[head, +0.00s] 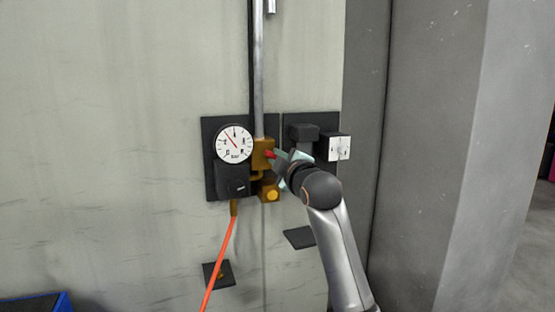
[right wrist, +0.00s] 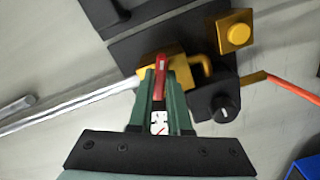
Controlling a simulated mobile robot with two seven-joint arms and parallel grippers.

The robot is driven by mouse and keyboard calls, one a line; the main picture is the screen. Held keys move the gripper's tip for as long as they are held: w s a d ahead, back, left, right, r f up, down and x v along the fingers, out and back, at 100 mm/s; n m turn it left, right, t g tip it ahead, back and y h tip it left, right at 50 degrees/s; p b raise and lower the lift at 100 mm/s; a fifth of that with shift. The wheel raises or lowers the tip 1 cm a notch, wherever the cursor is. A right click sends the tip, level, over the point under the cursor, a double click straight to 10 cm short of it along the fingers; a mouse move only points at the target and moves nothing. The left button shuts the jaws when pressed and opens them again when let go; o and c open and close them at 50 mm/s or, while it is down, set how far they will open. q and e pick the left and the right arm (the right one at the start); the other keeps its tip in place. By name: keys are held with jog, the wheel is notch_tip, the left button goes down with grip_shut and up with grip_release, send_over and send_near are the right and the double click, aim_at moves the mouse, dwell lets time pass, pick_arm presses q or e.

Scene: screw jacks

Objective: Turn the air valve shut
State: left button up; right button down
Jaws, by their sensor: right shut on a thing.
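The air valve is a brass block (head: 262,153) at the lower end of a vertical metal pipe (head: 259,80); it also shows in the right wrist view (right wrist: 178,70). Its red lever (right wrist: 160,78) sticks out across the line of the pipe in the right wrist view. In the head view only a short red piece (head: 270,154) of the lever shows. My right gripper (right wrist: 160,97) is shut on the red lever, with a green finger on each side. The fingers hide part of the lever. My left gripper is in neither view.
A round white gauge (head: 234,144) sits left of the valve, above a black regulator knob (head: 236,187). A yellow button (head: 271,195) is below the valve. An orange hose (head: 219,265) hangs down. A white switch box (head: 340,148) is to the right, near a grey pillar (head: 430,150).

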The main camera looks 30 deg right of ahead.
jog(key=m, duration=1.2)
jog(key=shift+f+m, duration=0.1)
jog(key=shift+m, duration=0.2)
dwell(0.4)
jog(key=c, duration=0.9)
grip_release()
jog(key=shift+o, duration=0.2)
jog(key=b+v, duration=0.2)
jog(key=v, duration=1)
jog(key=shift+s+a+b, duration=0.15)
jog(key=shift+s+b, duration=0.1)
jog(key=shift+b, duration=0.05)
